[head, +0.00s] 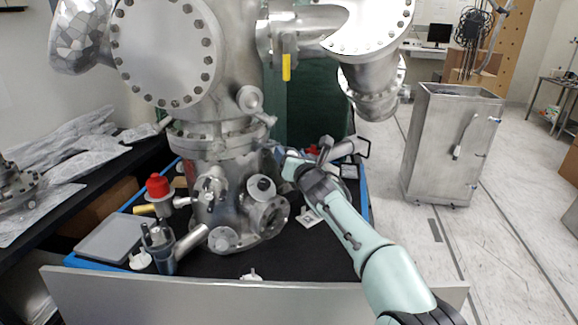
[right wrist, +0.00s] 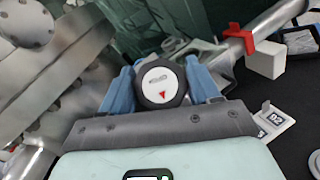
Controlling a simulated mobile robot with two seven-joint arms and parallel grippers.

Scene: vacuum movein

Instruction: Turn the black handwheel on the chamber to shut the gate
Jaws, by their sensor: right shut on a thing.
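The black handwheel (right wrist: 163,84) shows in the right wrist view, a round dark rim around a white face with a red arrow mark. My right gripper (right wrist: 161,83) is shut on it, with one blue finger on each side of the rim. In the head view my right gripper (head: 280,154) is at the right side of the steel chamber (head: 222,142), and the handwheel cannot be made out there. The red arrow points toward the lower part of the right wrist view. The gate itself is not visible. My left gripper is not in view.
The chamber stands on a black surface with a blue edge (head: 367,205). Beside it are a red-capped valve (head: 158,186), a grey flat box (head: 110,238) and a pipe with a red clamp (right wrist: 238,38). A steel cabinet (head: 450,145) stands apart on the right.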

